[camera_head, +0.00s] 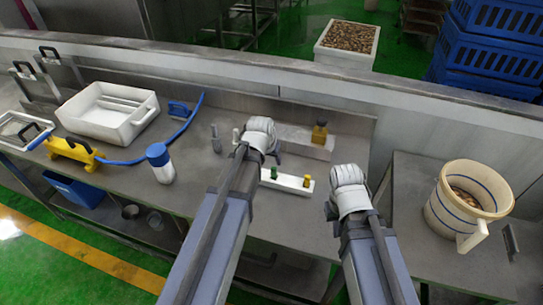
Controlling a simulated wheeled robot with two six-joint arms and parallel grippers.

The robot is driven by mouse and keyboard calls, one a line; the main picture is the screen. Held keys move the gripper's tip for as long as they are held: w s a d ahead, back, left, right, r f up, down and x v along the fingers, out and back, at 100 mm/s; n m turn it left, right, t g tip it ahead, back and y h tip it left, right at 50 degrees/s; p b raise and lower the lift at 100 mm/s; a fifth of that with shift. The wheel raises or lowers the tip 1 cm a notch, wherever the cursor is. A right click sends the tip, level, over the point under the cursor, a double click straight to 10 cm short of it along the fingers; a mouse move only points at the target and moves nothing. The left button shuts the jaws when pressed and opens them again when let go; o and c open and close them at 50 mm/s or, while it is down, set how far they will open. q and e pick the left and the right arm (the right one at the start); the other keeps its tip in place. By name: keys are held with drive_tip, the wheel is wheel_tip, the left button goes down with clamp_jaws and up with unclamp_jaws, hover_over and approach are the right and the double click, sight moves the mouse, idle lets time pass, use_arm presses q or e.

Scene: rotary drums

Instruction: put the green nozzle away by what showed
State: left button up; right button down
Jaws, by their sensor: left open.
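The small green nozzle (274,173) stands on a white bar-shaped holder (290,184), near its left end. An olive-yellow piece (319,132) stands on a grey block (300,142) at the back of the bench.
A blue-capped bottle (160,164), a white tub (108,112) and a yellow tool (74,151) with a blue hose are at left. A cream bucket (466,203) stands on the right table. A gap separates the tables. Bare bench lies in front of the bottle.

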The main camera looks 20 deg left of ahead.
use_arm(q)
drive_tip(key=s+d+m+g, duration=0.1)
drive_tip(key=s+d+g, duration=0.1)
drive_tip(key=s+d, duration=0.4)
drive_tip(key=s+d+f+m+g+y, duration=0.1)
drive_tip(key=s+d+m+g, duration=0.1)
drive_tip(key=s+d, duration=0.5)
drive_tip(key=s+g, duration=0.1)
drive_tip(key=s, duration=0.5)
drive_tip(key=shift+s+d+y, duration=0.2)
drive_tip(key=shift+s+y, duration=0.1)
drive_tip(key=shift+s, duration=0.1)
drive_tip(key=shift+f, duration=0.1)
wheel_tip(320, 180, down, 4)
drive_tip(key=b, duration=0.3)
drive_tip(key=shift+b, duration=0.35)
